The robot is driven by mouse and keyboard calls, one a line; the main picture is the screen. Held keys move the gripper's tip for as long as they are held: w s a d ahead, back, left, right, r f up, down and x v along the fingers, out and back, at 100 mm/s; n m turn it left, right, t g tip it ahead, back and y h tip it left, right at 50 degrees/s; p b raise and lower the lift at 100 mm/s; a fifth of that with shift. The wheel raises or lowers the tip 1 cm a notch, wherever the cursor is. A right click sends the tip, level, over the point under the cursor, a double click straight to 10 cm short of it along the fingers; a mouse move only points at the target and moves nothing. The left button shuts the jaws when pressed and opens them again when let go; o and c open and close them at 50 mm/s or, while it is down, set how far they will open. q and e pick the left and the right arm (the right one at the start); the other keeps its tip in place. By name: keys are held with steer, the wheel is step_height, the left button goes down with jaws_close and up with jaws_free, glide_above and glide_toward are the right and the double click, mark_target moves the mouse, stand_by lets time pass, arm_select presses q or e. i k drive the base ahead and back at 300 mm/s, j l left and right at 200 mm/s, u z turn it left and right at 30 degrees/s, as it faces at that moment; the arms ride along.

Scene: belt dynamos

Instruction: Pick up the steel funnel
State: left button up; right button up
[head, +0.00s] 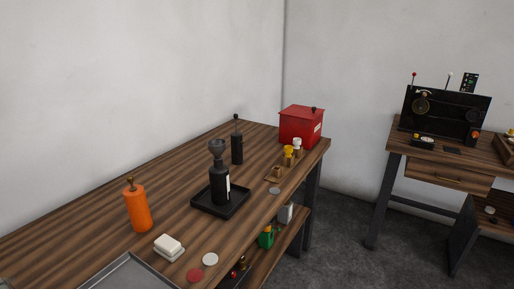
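The steel funnel (217,149) is dark grey with a wide cone mouth facing up. It sits upright in the neck of a black bottle (220,186) that has a pale label on its right side. The bottle stands on a square black tray (237,205) on the wooden workbench (160,195). The funnel's lower stem is hidden in or behind the bottle neck. Neither of my grippers shows in the head view.
An orange bottle (137,208) and a white block (169,245) stand nearer. A dark bottle (237,145) is close behind the funnel. A red box (302,125) stands at the far end. A metal tray (128,273) lies at the front. Bare bench lies left of the funnel.

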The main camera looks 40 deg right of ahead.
mark_target(217, 146)
steer(key=z, duration=1.1)
